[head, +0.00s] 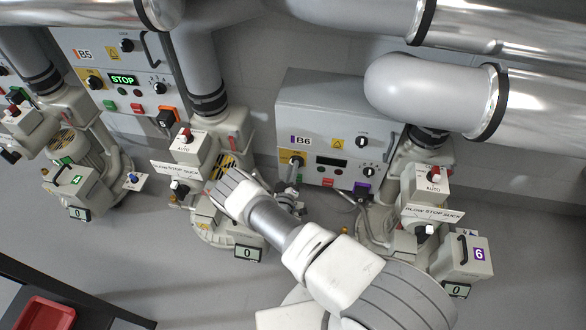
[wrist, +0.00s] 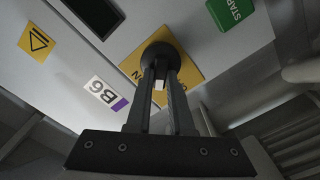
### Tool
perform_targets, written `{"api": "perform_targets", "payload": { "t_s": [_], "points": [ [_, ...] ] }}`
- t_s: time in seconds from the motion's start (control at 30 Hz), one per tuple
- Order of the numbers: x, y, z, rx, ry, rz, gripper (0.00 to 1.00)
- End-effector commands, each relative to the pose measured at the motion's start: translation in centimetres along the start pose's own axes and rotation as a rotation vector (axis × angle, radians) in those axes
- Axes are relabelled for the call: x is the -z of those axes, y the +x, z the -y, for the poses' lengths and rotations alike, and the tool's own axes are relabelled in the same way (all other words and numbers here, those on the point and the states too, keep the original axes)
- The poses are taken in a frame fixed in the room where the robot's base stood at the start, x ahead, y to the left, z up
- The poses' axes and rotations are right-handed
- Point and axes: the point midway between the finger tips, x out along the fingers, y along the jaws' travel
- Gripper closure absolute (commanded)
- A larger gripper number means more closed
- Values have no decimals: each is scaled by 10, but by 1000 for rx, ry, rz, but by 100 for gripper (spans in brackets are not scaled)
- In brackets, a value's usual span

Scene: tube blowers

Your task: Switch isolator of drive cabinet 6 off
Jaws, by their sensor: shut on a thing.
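The drive cabinet labelled B6 (head: 340,120) is a light grey box on the wall, right of centre in the head view. Its isolator (head: 296,158) is a black rotary knob on a yellow plate at the cabinet's lower left. In the wrist view the knob (wrist: 160,50) sits at the ends of my gripper fingers, in front of the yellow plate (wrist: 188,58). My gripper (wrist: 160,76) is shut on the knob. The plate's lettering is mostly covered, so I cannot read the switch position. The cabinet's display (head: 331,162) looks dark.
The wrist view also shows the B6 label (wrist: 105,94) and a green START button (wrist: 230,10). Blower machinery with a BLOW-STOP-SUCK sign (head: 433,213) stands right of my arm. Cabinet B5 (head: 115,70), its display reading STOP, is at upper left. Large pipes (head: 500,95) hang overhead.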

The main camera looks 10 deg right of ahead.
Motion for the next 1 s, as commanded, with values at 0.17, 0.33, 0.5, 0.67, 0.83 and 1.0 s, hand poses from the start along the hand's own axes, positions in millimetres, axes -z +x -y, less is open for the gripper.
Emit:
{"api": "perform_targets", "payload": {
  "t_s": [0.17, 0.33, 0.5, 0.67, 0.83, 1.0],
  "points": [
    [1, 1, 1, 1, -80, -1, 100],
    [1, 1, 1, 0, -122, -1, 100],
    [1, 1, 1, 0, -137, -1, 100],
    [1, 2, 1, -1, -139, -1, 100],
    [1, 2, 1, -1, -138, -1, 100],
    [0, 1, 1, -1, -137, -1, 51]
  ]
}}
